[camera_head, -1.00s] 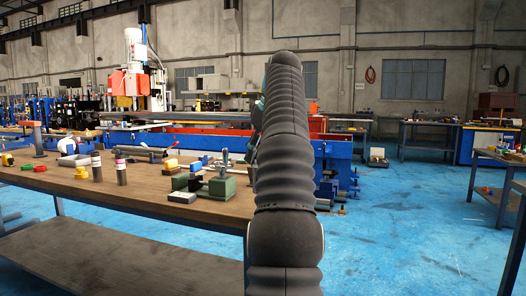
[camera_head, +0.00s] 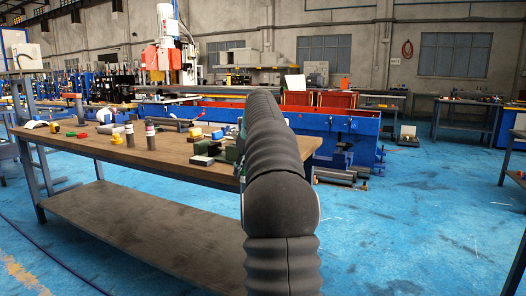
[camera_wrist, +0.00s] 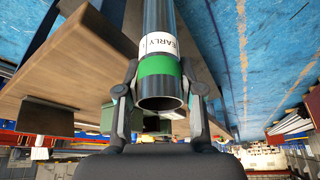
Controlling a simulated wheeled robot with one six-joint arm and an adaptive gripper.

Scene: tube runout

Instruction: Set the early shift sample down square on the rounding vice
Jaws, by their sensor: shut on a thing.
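The early shift sample (camera_wrist: 158,66) is a dark tube with a white label reading EARLY and a green band near its open end. My gripper (camera_wrist: 160,91) is shut on it at the green band, one finger on each side. In the head view my own arm hides the gripper and the tube. The rounding vice appears to be the green block (camera_head: 231,151) on the wooden bench, partly hidden behind my arm. In the wrist view a green patch (camera_wrist: 108,116) behind the left finger may be part of it. The tube is not seen touching it.
Two dark tubes with pale bands, one (camera_head: 130,135) left of the other (camera_head: 150,136), stand on the wooden bench (camera_head: 100,147). Yellow pieces (camera_head: 196,134) and a grey-topped block (camera_head: 202,160) lie near the green block. Blue floor (camera_head: 400,230) is clear to the right.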

